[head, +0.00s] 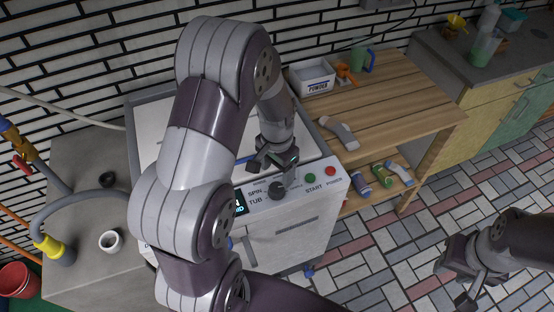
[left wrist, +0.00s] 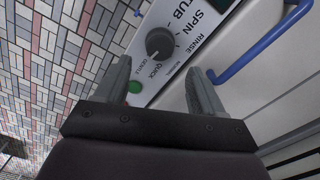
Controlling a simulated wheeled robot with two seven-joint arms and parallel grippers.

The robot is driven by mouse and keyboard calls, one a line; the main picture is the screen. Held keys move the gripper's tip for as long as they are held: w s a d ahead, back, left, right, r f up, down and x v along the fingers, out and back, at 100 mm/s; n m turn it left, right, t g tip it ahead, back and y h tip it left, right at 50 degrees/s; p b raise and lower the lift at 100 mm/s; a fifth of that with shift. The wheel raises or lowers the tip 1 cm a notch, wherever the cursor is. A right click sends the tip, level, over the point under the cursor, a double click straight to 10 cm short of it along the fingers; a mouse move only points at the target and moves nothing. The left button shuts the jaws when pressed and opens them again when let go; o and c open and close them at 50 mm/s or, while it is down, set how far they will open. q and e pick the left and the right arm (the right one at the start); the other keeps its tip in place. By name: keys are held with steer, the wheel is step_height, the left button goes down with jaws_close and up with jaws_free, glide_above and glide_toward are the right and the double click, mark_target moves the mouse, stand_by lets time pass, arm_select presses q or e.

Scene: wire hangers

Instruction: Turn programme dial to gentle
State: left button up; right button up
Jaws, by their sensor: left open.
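The programme dial (head: 277,190) is a dark round knob on the white control panel of the washing machine (head: 295,240). In the left wrist view the dial (left wrist: 160,43) shows a pale mark on its lower side, towards the small QUICK lettering; GENTLE is printed near it. My left gripper (head: 273,163) is open and empty, just above and behind the dial in the head view. In the left wrist view its fingertips (left wrist: 158,72) are apart, with the dial beyond the gap and not gripped. My right gripper (head: 453,283) looks open and empty, over the floor at lower right.
Green START (head: 310,177) and red POWER (head: 330,171) buttons sit right of the dial. A blue handle (left wrist: 262,45) lies near the panel. A wooden table (head: 385,105) with a powder box (head: 312,78) stands right of the machine. A grey counter (head: 75,160) is at left.

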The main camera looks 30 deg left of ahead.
arm_select(q)
step_height(320, 180, up, 6)
steer(key=shift+r, duration=0.15)
stand_by(0.4)
